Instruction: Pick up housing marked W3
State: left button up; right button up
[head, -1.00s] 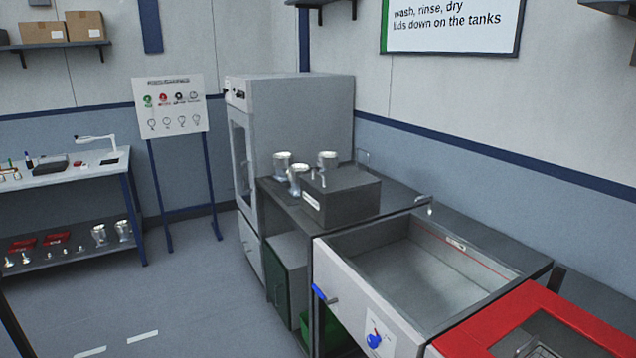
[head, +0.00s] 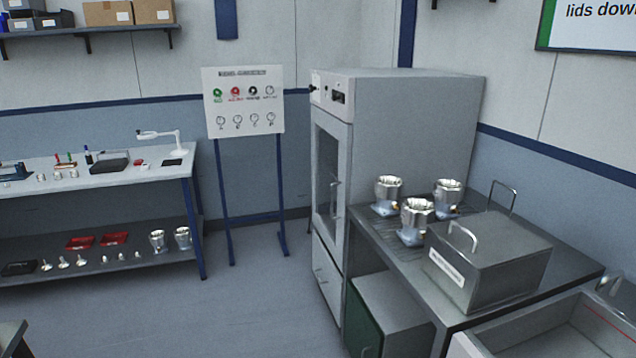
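Three shiny metal housings stand upright on a dark rack on the bench beside the tall grey cabinet: one at the back left (head: 388,194), one in front (head: 416,222) and one at the right (head: 448,197). Two more housings stand on the lower shelf of the left workbench, side by side (head: 157,241) and (head: 182,237). No W3 mark can be read on any of them from here. Neither of my grippers is in view.
A grey lidded box (head: 487,262) with handles stands just right of the three housings. The tall cabinet (head: 400,130) rises behind them on the left. An open tank (head: 560,335) is at the lower right. The floor (head: 240,310) at the centre left is clear.

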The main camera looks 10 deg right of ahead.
aim_at(447, 193)
jog(key=i+j+z, duration=0.2)
jog(key=i, duration=0.35)
jog(key=i+z, duration=0.25)
jog(key=i, duration=0.35)
